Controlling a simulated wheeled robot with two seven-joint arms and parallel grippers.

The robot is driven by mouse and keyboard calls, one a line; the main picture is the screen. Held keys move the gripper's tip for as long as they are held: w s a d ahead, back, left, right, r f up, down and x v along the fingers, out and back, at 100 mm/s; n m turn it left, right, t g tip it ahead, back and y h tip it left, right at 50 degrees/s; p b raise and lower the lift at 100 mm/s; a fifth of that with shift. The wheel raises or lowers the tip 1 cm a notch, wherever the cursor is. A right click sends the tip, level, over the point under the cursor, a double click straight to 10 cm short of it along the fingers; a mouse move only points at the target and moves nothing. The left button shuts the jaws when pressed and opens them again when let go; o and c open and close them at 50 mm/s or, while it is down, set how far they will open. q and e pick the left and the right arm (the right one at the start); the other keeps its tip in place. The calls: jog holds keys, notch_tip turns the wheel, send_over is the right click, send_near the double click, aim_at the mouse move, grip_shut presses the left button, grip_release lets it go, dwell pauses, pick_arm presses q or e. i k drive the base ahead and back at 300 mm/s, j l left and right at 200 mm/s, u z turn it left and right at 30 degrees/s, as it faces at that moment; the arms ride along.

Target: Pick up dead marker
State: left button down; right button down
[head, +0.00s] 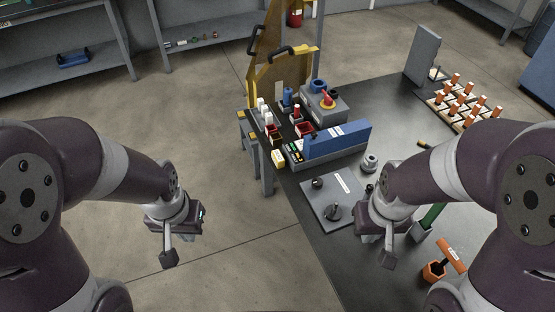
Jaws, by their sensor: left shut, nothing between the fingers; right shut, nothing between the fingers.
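I cannot tell for sure which thing is the dead marker at this size. A small dark and yellow stick (425,143) lies on the dark tabletop, left of the rack of orange-topped pieces. My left gripper (168,258) is shut and empty, pointing down over the bare floor left of the table. My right gripper (388,259) is shut and empty, over the near part of the table, to the right of a grey panel with black knobs (333,197). Neither gripper touches anything that I can see.
A blue block (337,140) stands beside small red bins (305,130) and a grey box with a red knob (327,98). A rack of orange-topped pieces (463,105) is at the far right. An orange holder (434,271) is near right. Floor at left is clear.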

aim_at(279, 161)
jog(key=i+j+z, duration=0.15)
jog(key=z, duration=0.3)
jog(key=i+j+z, duration=0.15)
jog(key=z, duration=0.25)
jog(key=i+j+z, duration=0.15)
jog(key=z, duration=0.3)
jog(key=i+j, duration=0.15)
jog(key=j, duration=0.3)
jog(key=i+j+z, duration=0.15)
jog(key=j, duration=0.3)
jog(key=i+j, duration=0.1)
jog(key=j, duration=0.4)
jog(key=i+j+z, duration=0.15)
jog(key=j, duration=0.8)
jog(key=i+z, duration=0.05)
